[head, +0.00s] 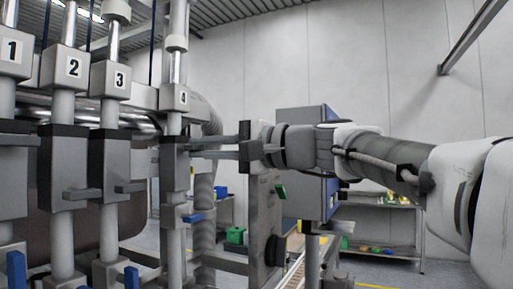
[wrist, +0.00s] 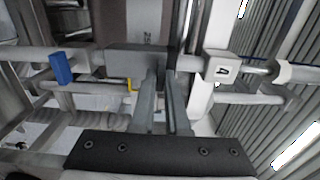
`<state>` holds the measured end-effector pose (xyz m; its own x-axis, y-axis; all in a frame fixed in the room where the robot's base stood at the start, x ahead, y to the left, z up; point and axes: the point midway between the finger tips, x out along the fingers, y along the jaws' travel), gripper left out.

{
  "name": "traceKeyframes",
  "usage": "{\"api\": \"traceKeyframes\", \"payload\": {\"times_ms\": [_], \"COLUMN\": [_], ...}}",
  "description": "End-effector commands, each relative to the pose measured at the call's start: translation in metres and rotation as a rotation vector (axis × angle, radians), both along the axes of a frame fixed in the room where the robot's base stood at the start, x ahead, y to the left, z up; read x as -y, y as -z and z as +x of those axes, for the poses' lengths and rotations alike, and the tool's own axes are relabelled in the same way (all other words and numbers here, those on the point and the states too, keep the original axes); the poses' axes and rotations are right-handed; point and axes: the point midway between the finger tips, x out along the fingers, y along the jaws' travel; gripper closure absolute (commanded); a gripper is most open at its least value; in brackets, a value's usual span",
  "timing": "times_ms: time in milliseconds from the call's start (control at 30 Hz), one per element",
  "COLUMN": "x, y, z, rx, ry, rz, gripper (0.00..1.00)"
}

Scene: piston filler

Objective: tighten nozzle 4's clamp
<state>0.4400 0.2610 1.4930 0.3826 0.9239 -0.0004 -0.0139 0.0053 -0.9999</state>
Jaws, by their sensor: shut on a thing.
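Nozzle 4 (head: 174,225) is the rightmost of the row in the head view, with its number block (head: 182,98) above.
Nozzles 1, 2 (head: 65,165) and 3 (head: 110,165) stand to the left, their grey clamp levers sticking out. A blue handle (head: 195,217) sits below nozzle 4's clamp. A grey post with a green button (head: 281,191) stands just below my wrist. Shelves stand behind.

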Motion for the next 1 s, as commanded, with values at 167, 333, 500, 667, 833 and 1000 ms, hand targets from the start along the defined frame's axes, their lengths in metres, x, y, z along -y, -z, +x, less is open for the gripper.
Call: {"api": "traceKeyframes", "payload": {"times_ms": [167, 333, 500, 667, 833, 1000], "x": [0.001, 0.0, 0.0, 0.002, 0.019, 0.055], "y": [0.0, 0.0, 0.0, 0.0, 0.001, 0.0], "z": [0.0, 0.0, 0.0, 0.0, -0.007, -0.022], "rx": [-0.002, -0.001, -0.001, 0.0, 0.0, 0.002], "ry": [0.001, 0.001, 0.0, 0.001, 0.003, 0.005], "rz": [0.001, 0.0, 0.0, 0.0, 0.0, 0.001], "gripper": [1.0, 0.59, 0.57, 0.57, 0.57, 0.57]}}
